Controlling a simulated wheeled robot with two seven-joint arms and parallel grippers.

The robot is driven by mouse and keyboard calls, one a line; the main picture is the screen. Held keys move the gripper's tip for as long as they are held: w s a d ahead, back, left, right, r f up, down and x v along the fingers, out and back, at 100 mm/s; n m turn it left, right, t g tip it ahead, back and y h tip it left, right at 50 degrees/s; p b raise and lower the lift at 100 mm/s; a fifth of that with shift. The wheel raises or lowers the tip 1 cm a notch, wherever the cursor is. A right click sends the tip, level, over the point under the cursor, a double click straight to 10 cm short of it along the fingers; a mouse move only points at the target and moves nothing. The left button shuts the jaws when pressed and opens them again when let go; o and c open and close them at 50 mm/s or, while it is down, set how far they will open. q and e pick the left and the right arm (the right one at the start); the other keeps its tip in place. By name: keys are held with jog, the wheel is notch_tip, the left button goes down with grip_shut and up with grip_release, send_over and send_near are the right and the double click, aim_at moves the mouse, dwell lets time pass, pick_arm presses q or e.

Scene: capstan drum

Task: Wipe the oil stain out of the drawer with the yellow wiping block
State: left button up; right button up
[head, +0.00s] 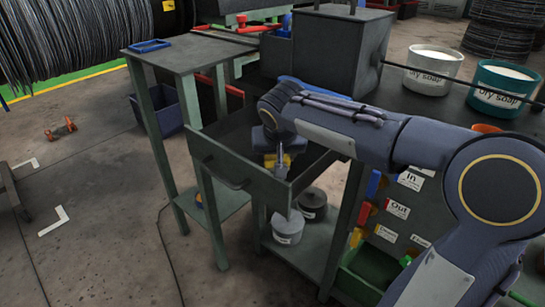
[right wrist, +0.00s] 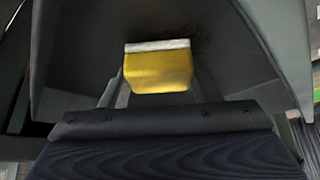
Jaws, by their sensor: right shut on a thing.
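The open drawer (head: 225,166) is a dark green-grey tray that juts out of the workbench in the head view. Its dark floor also shows in the right wrist view (right wrist: 85,70). My right gripper (head: 273,152) reaches down into the drawer and is shut on the yellow wiping block (head: 284,161). In the right wrist view the yellow block (right wrist: 158,72) has a pale strip along its far edge. A darker patch shows beside the block there, but I cannot tell stain from shadow. I cannot tell whether the block touches the floor. My left gripper is out of view.
Drawer walls stand close around my right gripper. A grey metal box (head: 328,50) sits on the bench behind. White (head: 434,68) and teal (head: 502,88) soap tubs stand to the right. Round cans (head: 288,226) sit on the shelf below. A side table (head: 185,55) stands at left.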

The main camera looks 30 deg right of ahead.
jog(key=shift+w+d+f+p, duration=0.15)
jog(key=shift+w+d, duration=0.15)
jog(key=shift+d, duration=0.6)
jog(key=shift+w+d+r+p, duration=0.1)
jog(key=shift+w+d+p, duration=0.2)
jog(key=shift+d, duration=0.55)
jog(key=shift+w+d+f+p, duration=0.1)
jog(key=shift+w+d, duration=0.25)
jog(key=shift+d, duration=0.55)
jog(key=shift+r+p, duration=2.45)
jog(key=shift+r, duration=0.6)
jog(key=shift+r, duration=0.1)
notch_tip(320, 180, up, 3)
jog(key=p, duration=0.2)
jog(key=shift+p, duration=0.3)
jog(key=shift+f, duration=0.2)
jog(key=f+b, duration=0.2)
jog(key=a+f+b, duration=0.1)
jog(key=f+b, duration=0.3)
jog(key=f, duration=0.1)
jog(key=shift+w+a, duration=0.35)
jog(key=shift+f+b, duration=0.85)
jog(key=shift+f, duration=0.2)
